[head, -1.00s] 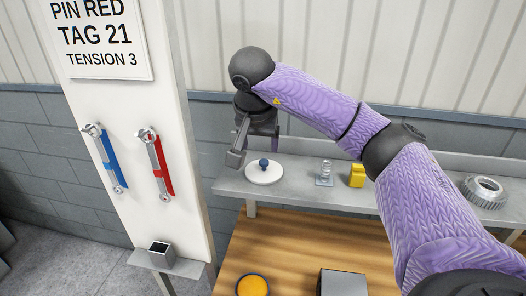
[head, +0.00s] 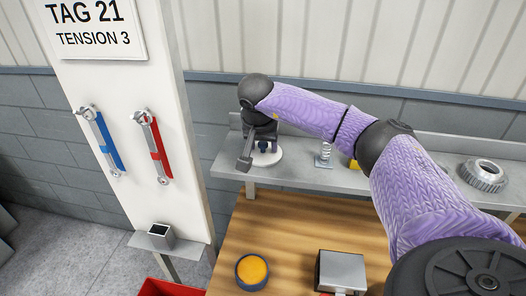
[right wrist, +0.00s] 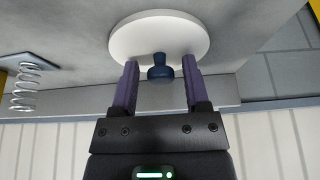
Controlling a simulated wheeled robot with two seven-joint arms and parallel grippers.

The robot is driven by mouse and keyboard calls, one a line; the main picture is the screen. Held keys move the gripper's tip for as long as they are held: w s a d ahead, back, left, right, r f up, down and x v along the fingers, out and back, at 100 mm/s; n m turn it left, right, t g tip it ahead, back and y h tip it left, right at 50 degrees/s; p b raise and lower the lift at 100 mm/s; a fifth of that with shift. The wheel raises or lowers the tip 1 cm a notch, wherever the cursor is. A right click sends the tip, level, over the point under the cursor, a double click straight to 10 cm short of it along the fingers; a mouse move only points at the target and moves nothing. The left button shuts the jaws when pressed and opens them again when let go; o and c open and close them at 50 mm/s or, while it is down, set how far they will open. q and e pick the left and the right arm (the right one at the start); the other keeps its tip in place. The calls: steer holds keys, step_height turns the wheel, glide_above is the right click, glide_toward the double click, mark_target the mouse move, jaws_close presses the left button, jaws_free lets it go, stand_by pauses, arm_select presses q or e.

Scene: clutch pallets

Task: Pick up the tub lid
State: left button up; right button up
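The tub lid (head: 272,160) is a white disc with a dark blue knob, lying on the grey shelf. In the right wrist view the lid (right wrist: 135,40) shows with its knob (right wrist: 160,68) upright at the near side. My right gripper (head: 258,152) is over the lid and hides part of it in the head view. In the right wrist view the gripper (right wrist: 160,66) is open, one finger on each side of the knob, with gaps to both. My left gripper is not in view.
A spring on a plate (head: 323,155), a yellow block (head: 353,163) and a toothed metal ring (head: 483,175) are on the shelf (head: 420,148) to the right. A round tub with orange contents (head: 252,270) and a metal box (head: 342,270) are on the wooden bench. A white post (head: 135,200) stands left.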

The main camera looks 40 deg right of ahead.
jaws_close()
